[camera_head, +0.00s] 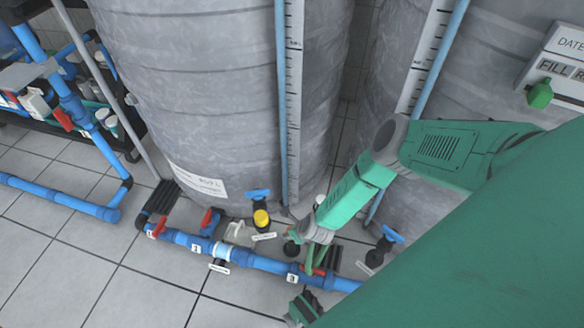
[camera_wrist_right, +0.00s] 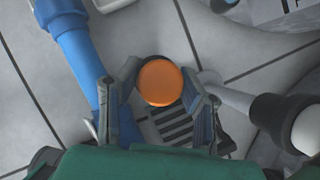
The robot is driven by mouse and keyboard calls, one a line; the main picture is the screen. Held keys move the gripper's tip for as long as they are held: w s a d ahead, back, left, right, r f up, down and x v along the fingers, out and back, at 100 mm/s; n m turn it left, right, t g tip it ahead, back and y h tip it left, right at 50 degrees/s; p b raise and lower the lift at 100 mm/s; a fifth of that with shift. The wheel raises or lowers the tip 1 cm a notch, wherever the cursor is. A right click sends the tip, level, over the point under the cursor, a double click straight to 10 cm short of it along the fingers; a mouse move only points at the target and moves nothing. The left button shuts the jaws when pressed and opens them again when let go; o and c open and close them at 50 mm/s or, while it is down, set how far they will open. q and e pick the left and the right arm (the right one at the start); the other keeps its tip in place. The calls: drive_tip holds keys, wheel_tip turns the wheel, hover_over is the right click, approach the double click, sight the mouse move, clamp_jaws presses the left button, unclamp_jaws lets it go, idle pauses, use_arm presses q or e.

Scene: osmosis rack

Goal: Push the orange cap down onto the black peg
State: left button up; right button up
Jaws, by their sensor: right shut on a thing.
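The orange cap (camera_wrist_right: 160,82) shows as a round disc in the right wrist view. My right gripper (camera_wrist_right: 162,92) is shut on it, with one dark finger at each side. The black peg cannot be made out in either view. Whether the cap touches the peg cannot be told. In the head view my green right arm reaches down from the right to the low blue pipe, and its gripper (camera_head: 316,258) is small and partly covered there. The cap cannot be made out in that view.
A blue pipe (camera_head: 180,238) with red-handled valves runs low along the tank bases. A yellow-capped fitting (camera_head: 261,217) stands behind it. Large grey tanks (camera_head: 200,90) stand close behind. In the wrist view a dark valve part (camera_wrist_right: 275,112) lies right of the gripper. Tiled floor (camera_head: 130,290) is clear at front left.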

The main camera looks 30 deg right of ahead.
drive_tip(key=shift+b, duration=0.45)
idle(1.0)
drive_tip(key=shift+f, duration=0.35)
drive_tip(key=o, duration=0.9)
drive_tip(key=v, duration=0.7)
drive_tip(key=shift+s+r, duration=0.1)
drive_tip(key=shift+r, duration=0.15)
